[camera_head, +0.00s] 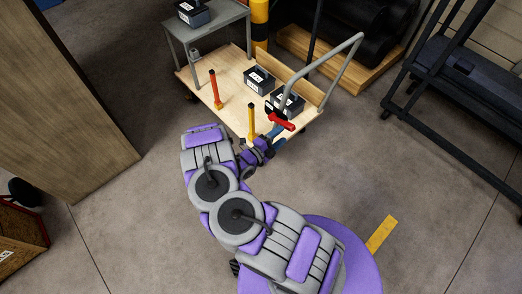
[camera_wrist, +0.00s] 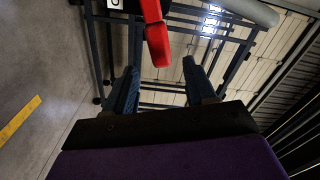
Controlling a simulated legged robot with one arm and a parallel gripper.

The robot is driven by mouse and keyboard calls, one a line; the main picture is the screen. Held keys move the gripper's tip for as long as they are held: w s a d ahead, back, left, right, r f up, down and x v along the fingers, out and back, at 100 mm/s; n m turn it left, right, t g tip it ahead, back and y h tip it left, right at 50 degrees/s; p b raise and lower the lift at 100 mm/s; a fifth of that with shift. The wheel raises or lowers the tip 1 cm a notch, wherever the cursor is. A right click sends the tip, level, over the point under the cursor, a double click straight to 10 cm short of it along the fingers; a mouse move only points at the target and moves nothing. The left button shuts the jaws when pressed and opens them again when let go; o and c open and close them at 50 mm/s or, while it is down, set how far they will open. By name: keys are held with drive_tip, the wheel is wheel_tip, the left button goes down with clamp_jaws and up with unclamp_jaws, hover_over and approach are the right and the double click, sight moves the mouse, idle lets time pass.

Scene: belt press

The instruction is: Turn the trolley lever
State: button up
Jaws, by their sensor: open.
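The wooden-decked trolley (camera_head: 233,92) stands ahead of me with a grey push handle (camera_head: 330,62) at its right side. A red lever (camera_head: 282,121) sits by the base of the handle, at the trolley's near right corner. My gripper (camera_head: 273,134) is just short of the red lever. In the wrist view the red lever (camera_wrist: 158,40) hangs down from the top, ahead of my gripper (camera_wrist: 158,78). Its lower end lies between the two open blue fingers, with clear space on both sides. The jaws hold nothing. The lever's upper end is cut off by the frame.
Black-and-white boxes (camera_head: 258,80) lie on the trolley, along with a red post (camera_head: 215,88) and a yellow post (camera_head: 251,121). A grey table (camera_head: 208,22) adjoins it at the back left. A dark rack (camera_head: 455,85) stands right. Floor near the yellow strip (camera_head: 381,234) is clear.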

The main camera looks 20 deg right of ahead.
drive_tip(key=v, duration=1.1)
drive_tip(key=shift+s+a, duration=0.15)
drive_tip(key=shift+s, duration=0.05)
drive_tip(key=shift+f, duration=0.1)
